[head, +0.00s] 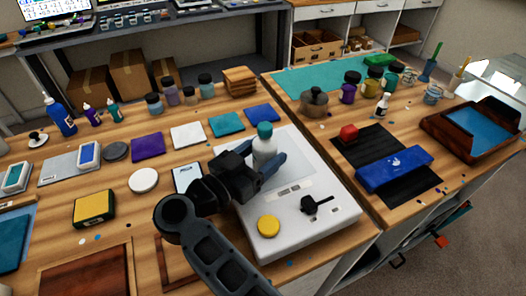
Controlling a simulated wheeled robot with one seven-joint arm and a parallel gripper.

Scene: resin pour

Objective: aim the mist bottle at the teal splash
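A white bottle with a teal cap (264,148) stands upright over the white flat-topped device on the left table. My gripper (268,165) is at this bottle, with its blue fingers beside the lower body. Whether the fingers press on it is not clear, and its base is partly hidden. A smaller white bottle with a dark top (383,104) stands on the right table; I cannot tell which of the two is the mist bottle. I cannot make out a clear teal splash; a flat teal sheet (320,77) lies at the back of the right table.
The white device (300,232) carries a yellow disc (268,226) and a black knob (316,205). A wooden tray (432,123) is at far right. Jars crowd both tables' backs.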

